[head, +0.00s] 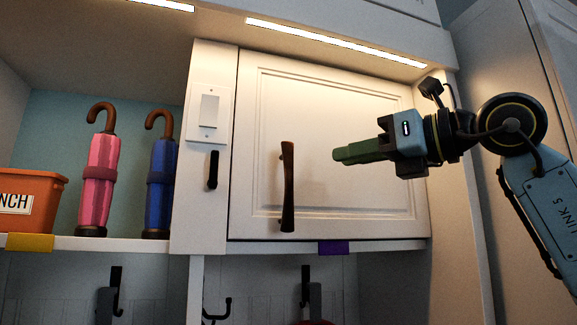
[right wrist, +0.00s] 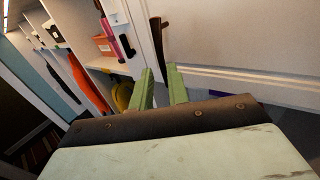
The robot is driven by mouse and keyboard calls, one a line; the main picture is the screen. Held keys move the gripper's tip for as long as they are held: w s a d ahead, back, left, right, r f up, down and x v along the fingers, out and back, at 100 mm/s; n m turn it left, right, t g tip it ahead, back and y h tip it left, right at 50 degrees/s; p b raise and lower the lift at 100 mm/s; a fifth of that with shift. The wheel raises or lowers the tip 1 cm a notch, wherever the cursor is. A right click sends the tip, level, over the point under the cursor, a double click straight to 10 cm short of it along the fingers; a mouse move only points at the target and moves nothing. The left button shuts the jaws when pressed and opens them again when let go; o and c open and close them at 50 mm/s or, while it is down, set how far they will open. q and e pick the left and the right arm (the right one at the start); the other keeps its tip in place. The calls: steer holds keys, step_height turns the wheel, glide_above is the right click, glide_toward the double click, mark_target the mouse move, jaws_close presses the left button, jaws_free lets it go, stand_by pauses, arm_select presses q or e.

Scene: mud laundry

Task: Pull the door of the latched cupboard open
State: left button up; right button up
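The white panelled cupboard door (head: 345,110) fills the middle of the head view and looks shut. Its long dark upright handle (head: 287,187) is on the door's left side; it also shows in the right wrist view (right wrist: 157,36). On the frame left of the door are a white rocker switch (head: 208,111) and a small black handle (head: 212,170). My right gripper (head: 335,155) is in front of the door, right of the handle and apart from it. In the right wrist view its green fingers (right wrist: 160,68) stand apart with nothing between them. My left gripper is out of view.
Left of the cupboard, a shelf holds a pink umbrella (head: 98,175), a blue umbrella (head: 160,180) and an orange bin (head: 30,205). A purple tag (head: 334,248) sits on the edge below the door. Black hooks (head: 217,310) hang underneath.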

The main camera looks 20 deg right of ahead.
steer(key=p+x, duration=0.4)
steer(key=x, duration=0.8)
steer(key=shift+w+a+f, duration=0.1)
steer(key=shift+w+a, duration=0.15)
steer(key=shift+c, duration=0.5)
jaws_close()
